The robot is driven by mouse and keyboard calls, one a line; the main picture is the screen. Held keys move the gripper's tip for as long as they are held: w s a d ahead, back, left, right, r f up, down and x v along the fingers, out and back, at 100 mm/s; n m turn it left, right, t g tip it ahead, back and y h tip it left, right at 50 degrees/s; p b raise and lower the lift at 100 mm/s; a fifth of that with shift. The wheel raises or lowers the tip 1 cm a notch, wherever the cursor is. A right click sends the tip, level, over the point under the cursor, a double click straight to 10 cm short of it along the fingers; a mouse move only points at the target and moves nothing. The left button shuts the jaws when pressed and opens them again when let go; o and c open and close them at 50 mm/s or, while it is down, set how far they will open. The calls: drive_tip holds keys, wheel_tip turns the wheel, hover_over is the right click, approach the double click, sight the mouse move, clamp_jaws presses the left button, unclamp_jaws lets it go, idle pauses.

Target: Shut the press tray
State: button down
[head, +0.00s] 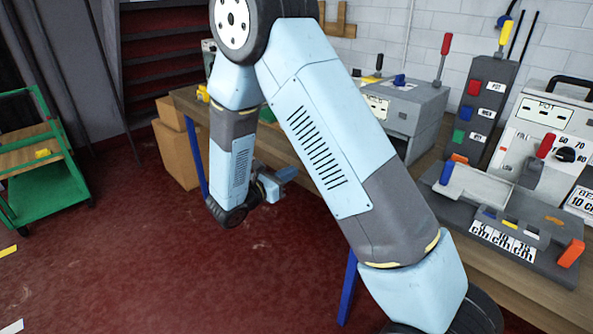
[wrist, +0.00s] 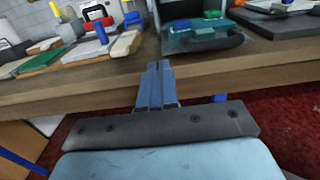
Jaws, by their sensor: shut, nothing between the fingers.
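My gripper (wrist: 156,68) is shut and empty, its two blue fingers together, just off the front edge of the workbench in the wrist view. In the head view my gripper (head: 289,173) is low, beside the bench front. In the wrist view a dark tray (wrist: 206,42) with a front handle sticks out over the bench top, ahead and to the right of my fingertips and apart from them. I take it for the press tray. Green and blue items show at its back. In the head view a grey machine (head: 420,100) stands on the bench; my arm hides part of the bench beside it.
The wooden bench edge (wrist: 60,88) runs across in front of my gripper. Tools and blocks (wrist: 95,45) lie on the bench to the left. In the head view, control boxes (head: 485,115) stand at right and a green cart (head: 45,185) at left. Open red floor (head: 130,260) lies between.

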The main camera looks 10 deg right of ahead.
drive_tip(key=x, duration=1.2)
